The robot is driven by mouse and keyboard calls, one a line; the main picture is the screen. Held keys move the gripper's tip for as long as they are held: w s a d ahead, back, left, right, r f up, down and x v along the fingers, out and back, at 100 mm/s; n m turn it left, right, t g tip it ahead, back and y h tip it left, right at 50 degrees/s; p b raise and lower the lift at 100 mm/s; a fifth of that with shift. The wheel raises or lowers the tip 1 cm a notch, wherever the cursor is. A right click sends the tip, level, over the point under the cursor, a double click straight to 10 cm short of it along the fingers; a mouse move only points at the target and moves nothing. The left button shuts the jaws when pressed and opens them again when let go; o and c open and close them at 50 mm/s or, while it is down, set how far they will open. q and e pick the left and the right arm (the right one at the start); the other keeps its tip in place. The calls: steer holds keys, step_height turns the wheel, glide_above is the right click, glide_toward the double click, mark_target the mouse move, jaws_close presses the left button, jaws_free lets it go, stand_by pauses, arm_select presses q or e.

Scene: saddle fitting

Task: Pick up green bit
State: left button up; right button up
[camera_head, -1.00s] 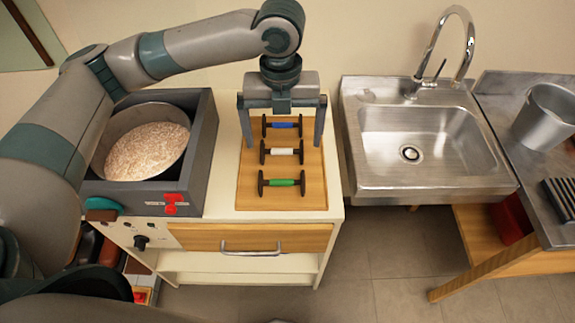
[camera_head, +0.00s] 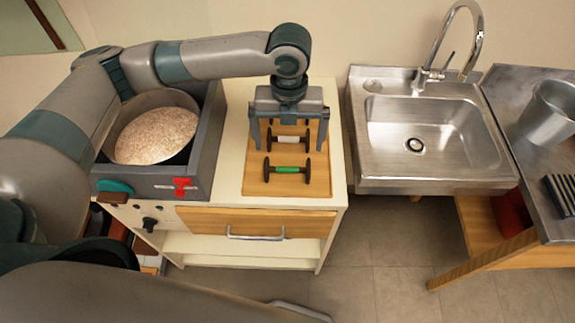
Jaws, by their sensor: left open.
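The green bit (camera_head: 287,169) is a dark dumbbell-shaped piece with a green middle. It lies on the front part of the wooden board (camera_head: 318,180) on the counter. My left gripper (camera_head: 289,147) is open and points down, its two fingers spread left and right. In the picture it is just behind the green bit, over the white bit (camera_head: 288,140). The gripper appears to touch neither bit, but its exact height is hard to tell. The blue bit at the back is mostly hidden behind the gripper. My right gripper is not in view.
A pot of grainy material (camera_head: 155,136) sits in a grey box (camera_head: 203,165) left of the board. A steel sink (camera_head: 425,135) with a tall faucet stands to the right. A metal bucket (camera_head: 552,112) is at the far right. The counter front has a drawer (camera_head: 256,222).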

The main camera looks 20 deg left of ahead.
arm_select(q)
steer(key=p, duration=0.1)
glide_above(287, 169)
steer(key=f, duration=0.6)
steer(key=shift+w+d, duration=0.15)
steer(key=shift+w, duration=0.1)
steer(key=shift+r, duration=0.1)
steer(key=shift+p, duration=0.3)
steer(key=shift+s+f+p, duration=0.15)
steer(key=shift+f+p, duration=0.35)
steer(key=shift+p, duration=0.05)
step_height(287, 169, down, 3)
steer(key=shift+s+p, duration=0.15)
steer(key=shift+p, duration=0.65)
steer(key=shift+f, duration=0.65)
